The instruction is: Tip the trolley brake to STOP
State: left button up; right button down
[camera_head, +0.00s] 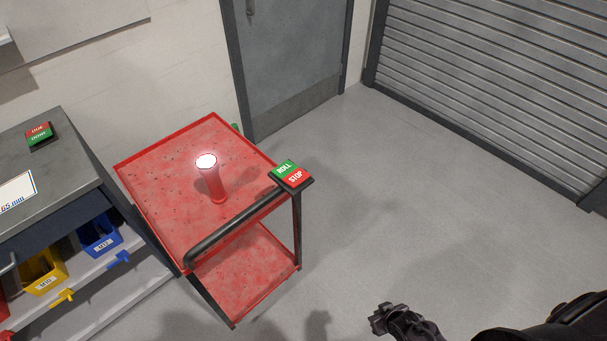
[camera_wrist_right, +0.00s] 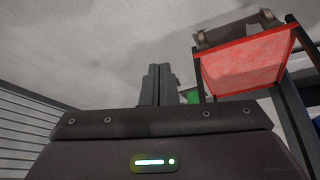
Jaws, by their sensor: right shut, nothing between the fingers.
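A red trolley (camera_head: 160,165) stands left of centre in the head view, with a black push handle (camera_head: 235,226) along its near side. The trolley brake (camera_head: 290,173) is a small rocker at the handle's right corner, with a green ROLL half and a red STOP half. I cannot tell which half is pressed down. My right gripper (camera_head: 384,318) is shut and empty, low in the head view, to the right of the trolley and apart from it. Its closed fingers (camera_wrist_right: 157,85) show in the right wrist view, with a red trolley surface beyond to the right. My left gripper is not in view.
A red, white-topped cylinder (camera_head: 213,180) stands on the trolley's top. A grey workbench (camera_head: 65,160) with a DUE/DONE rocker (camera_head: 39,133) and coloured bins is at the left. A door (camera_head: 285,60) and roller shutter (camera_head: 490,80) are behind. The floor right of the trolley is clear.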

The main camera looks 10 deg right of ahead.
jog(key=w+r+t+y, duration=0.1)
jog(key=w+r+t, duration=0.1)
jog(key=w+r, duration=0.55)
jog(key=w+a+r+n+t, duration=0.1)
jog(key=w+r, duration=0.3)
jog(key=r, duration=0.7)
jog(key=w+r+t+y, duration=0.1)
jog(key=w+r+t, duration=0.1)
jog(key=w+r, duration=0.55)
jog(key=s+a+r+n+y, duration=0.1)
jog(key=a+r, duration=0.3)
jog(key=r, duration=0.4)
jog(key=s+a+r+n+t+y, duration=0.1)
jog(key=a+r, duration=0.3)
jog(key=r, duration=0.4)
jog(key=s+a+r+n+y+p, duration=0.1)
jog(key=a+r, duration=0.3)
jog(key=r, duration=0.4)
jog(key=shift+a+r+n+t+y, duration=0.2)
jog(key=shift+n+t+y, duration=0.2)
jog(key=shift+y, duration=0.4)
jog(key=shift+w, duration=0.1)
